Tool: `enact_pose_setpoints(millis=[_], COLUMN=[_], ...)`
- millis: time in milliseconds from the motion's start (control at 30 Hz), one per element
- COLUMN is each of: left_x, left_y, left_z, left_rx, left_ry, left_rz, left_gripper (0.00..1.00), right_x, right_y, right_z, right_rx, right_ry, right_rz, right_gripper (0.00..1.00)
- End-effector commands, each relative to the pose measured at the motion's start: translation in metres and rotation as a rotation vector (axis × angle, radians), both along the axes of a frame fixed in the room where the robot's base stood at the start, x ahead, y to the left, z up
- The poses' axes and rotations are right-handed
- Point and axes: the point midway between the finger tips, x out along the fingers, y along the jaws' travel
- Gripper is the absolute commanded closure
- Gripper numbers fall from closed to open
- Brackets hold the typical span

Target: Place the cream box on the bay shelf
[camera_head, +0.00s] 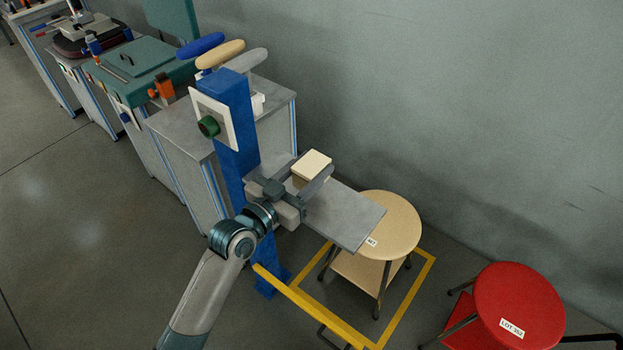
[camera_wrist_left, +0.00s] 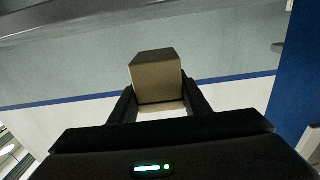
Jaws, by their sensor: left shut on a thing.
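The cream box (camera_head: 313,163) is between the fingers of my left gripper (camera_head: 309,174), which is shut on it. In the left wrist view the box (camera_wrist_left: 155,75) shows between the two dark fingers (camera_wrist_left: 159,104). A flat grey shelf (camera_head: 350,216) extends from the blue post (camera_head: 232,110), over part of the tan stool. In the head view the gripper and box overlap the shelf's back part and hide some of it. I cannot tell whether the box touches the shelf. My right gripper is not in view.
The tan stool (camera_head: 390,215) stands within a yellow floor outline (camera_head: 418,279). A red stool (camera_head: 520,300) is at the lower right. A yellow bar (camera_head: 310,305) crosses low in front. Grey cabinets (camera_head: 180,135) line the wall. The shelf's front part is clear.

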Motion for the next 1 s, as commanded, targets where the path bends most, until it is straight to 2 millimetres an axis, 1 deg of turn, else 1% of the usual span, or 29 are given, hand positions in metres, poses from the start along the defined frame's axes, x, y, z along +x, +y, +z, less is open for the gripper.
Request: enact_pose_setpoints(millis=[167,400,500,767,933,967,1000], left_x=[0.000,0.000,0.000,0.000,0.000,0.000,0.000], left_y=[0.000,0.000,0.000,0.000,0.000,0.000,0.000], left_z=[-0.004,-0.032,-0.039,-0.040,-0.044,-0.043,-0.043], left_rx=[-0.001,0.001,-0.001,-0.001,0.000,0.000,0.001], left_ry=[0.001,0.002,0.001,-0.001,0.000,0.000,0.001], left_rz=[0.000,-0.001,0.000,0.000,0.000,0.000,0.000], left_gripper=[0.83,0.83,0.83,0.83,0.83,0.53,0.43], right_x=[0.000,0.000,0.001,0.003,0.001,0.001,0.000], right_y=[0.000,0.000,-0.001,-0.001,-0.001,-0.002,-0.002], right_z=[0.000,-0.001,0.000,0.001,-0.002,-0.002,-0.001], right_rx=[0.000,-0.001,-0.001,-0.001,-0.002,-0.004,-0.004], right_ry=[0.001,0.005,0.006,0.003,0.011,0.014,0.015], right_rz=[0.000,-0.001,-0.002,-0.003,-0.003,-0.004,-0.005], right_gripper=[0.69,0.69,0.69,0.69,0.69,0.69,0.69])
